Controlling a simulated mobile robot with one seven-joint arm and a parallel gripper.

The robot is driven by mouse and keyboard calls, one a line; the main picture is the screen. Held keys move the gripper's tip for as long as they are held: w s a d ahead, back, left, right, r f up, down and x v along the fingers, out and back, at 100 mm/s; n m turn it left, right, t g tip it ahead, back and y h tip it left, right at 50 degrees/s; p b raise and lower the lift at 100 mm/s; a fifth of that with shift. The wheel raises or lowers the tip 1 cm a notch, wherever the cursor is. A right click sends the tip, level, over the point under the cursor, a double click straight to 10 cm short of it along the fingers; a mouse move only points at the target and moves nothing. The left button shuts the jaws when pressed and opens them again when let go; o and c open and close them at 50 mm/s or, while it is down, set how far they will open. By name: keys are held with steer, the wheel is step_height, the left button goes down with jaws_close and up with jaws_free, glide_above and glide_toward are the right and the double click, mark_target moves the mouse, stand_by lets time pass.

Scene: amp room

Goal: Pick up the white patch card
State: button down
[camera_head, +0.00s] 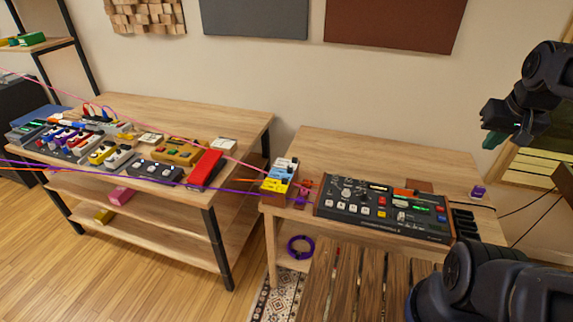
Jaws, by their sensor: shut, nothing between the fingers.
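A small white, flat square item (222,146) lies near the back right corner of the left wooden table. It may be the white patch card, but it is too small to read. A second pale flat item (150,139) lies further left on the same table, behind a yellow device. My gripper (491,136) is at the upper right, raised in front of the wall and far from both pale items. It is shut and empty.
The left table (240,122) carries several pedals, including a red one (206,169). Cables cross above it. The right table (330,145) holds a black control device (382,216) and a stack of small boxes (280,176). A slatted wooden surface (345,285) is in front.

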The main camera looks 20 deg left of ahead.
stand_by(0.3)
steer(key=c, duration=1.2)
jaws_free()
steer(key=shift+c, duration=0.2)
